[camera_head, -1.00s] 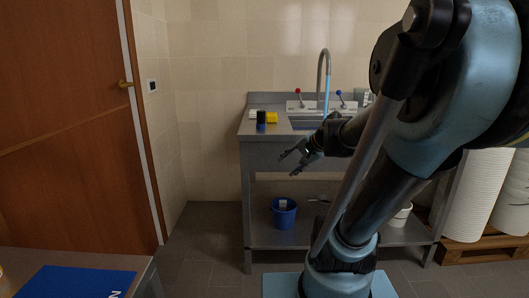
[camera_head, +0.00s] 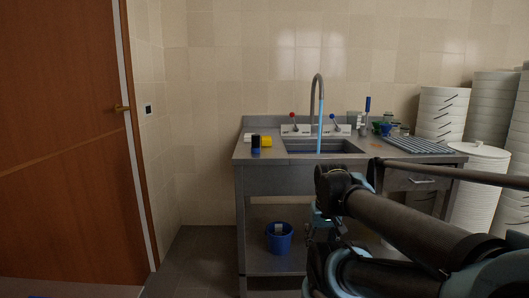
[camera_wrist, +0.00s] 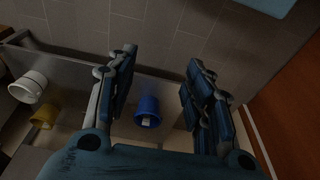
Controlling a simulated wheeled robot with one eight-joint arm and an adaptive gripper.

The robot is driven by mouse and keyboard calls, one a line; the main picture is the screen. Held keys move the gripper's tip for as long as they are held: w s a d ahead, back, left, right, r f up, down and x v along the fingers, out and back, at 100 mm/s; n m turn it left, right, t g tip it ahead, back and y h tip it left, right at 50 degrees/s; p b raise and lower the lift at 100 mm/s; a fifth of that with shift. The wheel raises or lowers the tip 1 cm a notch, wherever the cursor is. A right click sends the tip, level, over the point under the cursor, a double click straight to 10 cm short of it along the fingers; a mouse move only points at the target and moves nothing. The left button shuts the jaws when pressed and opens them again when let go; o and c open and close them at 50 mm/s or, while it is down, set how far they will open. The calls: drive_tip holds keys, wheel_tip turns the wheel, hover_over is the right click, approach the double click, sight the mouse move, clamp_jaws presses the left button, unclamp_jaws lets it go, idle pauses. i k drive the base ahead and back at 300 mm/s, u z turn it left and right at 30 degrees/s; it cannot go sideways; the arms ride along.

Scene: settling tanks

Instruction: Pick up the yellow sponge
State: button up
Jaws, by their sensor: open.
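The yellow sponge (camera_head: 265,141) lies on the left part of the metal sink counter (camera_head: 242,150), left of the basin. A dark bottle or can with a blue lower part (camera_head: 255,145) stands just in front of its left side and a whitish item (camera_head: 248,137) lies to its left. My gripper (camera_wrist: 161,58) is open and empty in the wrist view, its fingers wide apart and aimed downward. The sponge is not recognisable in the wrist view. In the head view my arm fills the lower right, and the fingers are hard to make out.
Water runs from the tap (camera_head: 319,90) into the sink. A blue bucket (camera_head: 279,238) stands on the lower shelf; it also shows between my fingers in the wrist view (camera_wrist: 147,111). White tub stacks (camera_head: 445,115) stand right. A wooden door (camera_head: 60,150) is left.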

sight(266, 141)
drive_tip(key=u, duration=0.05)
drive_tip(key=k, duration=0.65)
drive_tip(key=z, duration=0.45)
drive_tip(key=i, duration=1.4)
drive_tip(key=u, duration=0.4)
